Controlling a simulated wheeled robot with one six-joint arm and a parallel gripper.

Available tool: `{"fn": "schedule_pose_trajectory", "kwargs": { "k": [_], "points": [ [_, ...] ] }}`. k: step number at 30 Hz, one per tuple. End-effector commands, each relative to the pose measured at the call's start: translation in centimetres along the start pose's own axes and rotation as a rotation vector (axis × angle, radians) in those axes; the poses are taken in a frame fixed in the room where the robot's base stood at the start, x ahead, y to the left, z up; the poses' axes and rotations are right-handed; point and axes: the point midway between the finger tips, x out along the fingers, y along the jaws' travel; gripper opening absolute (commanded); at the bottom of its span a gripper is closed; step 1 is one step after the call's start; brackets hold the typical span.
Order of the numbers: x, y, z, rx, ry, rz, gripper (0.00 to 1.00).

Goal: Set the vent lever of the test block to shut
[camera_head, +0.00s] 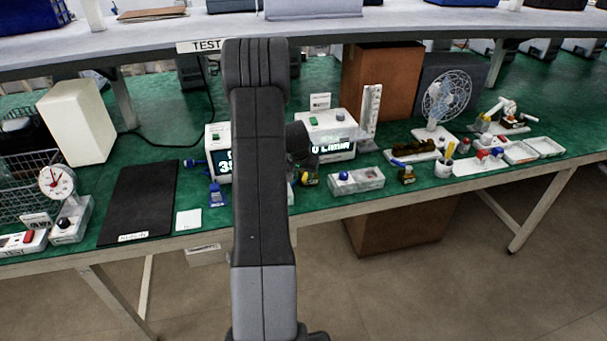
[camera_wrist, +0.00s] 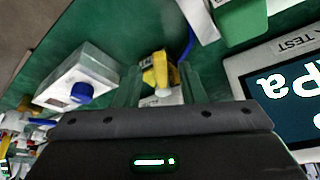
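A yellow part (camera_wrist: 158,68), which looks like a lever, stands on a small pale block (camera_wrist: 172,97) in the wrist view, with a blue hose beside it. The yellow part also shows in the head view (camera_head: 311,180), just right of my arm. I take this block to be the test block, but its lettering and the lever's setting cannot be read. My gripper (camera_wrist: 161,84) is right above it, with two pale, see-through fingers apart on either side of the yellow part. Contact cannot be told. The gripper's dark body hides the block's lower part.
A lit display unit (camera_wrist: 290,85) stands close on the right in the wrist view. A pale box with a blue knob (camera_wrist: 80,78) is on the left.

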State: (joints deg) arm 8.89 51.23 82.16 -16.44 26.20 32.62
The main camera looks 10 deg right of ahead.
Motion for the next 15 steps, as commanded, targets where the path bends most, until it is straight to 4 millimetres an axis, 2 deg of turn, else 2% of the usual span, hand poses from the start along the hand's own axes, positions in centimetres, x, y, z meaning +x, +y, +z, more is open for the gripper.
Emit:
{"fn": "schedule_pose_trajectory", "kwargs": {
  "k": [6,15],
  "points": [
    [1.27,0.0,-0.04,0.0,0.001,-0.001,0.36],
    [1.4,-0.01,-0.02,0.0,0.001,-0.001,0.34]
  ]
}}
